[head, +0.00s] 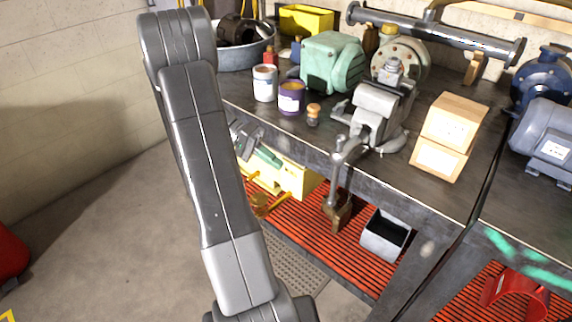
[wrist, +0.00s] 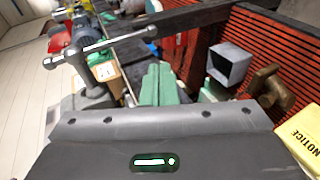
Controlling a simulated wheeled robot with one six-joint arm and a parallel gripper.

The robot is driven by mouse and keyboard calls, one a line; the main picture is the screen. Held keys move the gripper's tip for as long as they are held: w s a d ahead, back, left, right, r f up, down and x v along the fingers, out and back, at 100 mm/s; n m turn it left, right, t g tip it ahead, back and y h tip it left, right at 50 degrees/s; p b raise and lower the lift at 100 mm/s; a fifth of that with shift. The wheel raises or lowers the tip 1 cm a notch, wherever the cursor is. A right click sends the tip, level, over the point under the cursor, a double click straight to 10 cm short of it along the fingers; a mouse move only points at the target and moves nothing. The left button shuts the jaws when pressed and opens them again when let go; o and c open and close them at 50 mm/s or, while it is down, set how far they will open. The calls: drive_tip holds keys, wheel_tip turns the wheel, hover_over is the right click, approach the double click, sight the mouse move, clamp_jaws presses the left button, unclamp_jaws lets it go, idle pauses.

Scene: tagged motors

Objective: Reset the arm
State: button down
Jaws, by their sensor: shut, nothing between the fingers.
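My arm (head: 210,150) rises in front of the bench in the head view, bent at the top, with its upper joint near the picture's top edge. My gripper (head: 268,157) shows beside the arm, near the bench's front edge, partly hidden by the arm. In the wrist view my gripper's green fingers (wrist: 158,84) are together, with nothing visible between them. The fingers point towards the bench area, near the vise.
A grey vise (head: 378,112) with a hanging handle stands at the bench edge. Cans, a green motor (head: 332,62), cardboard boxes (head: 447,135) and blue-grey motors (head: 548,135) crowd the bench. A red slatted shelf below holds a grey bin (head: 385,235).

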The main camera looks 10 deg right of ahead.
drive_tip(key=shift+w+a, duration=0.2)
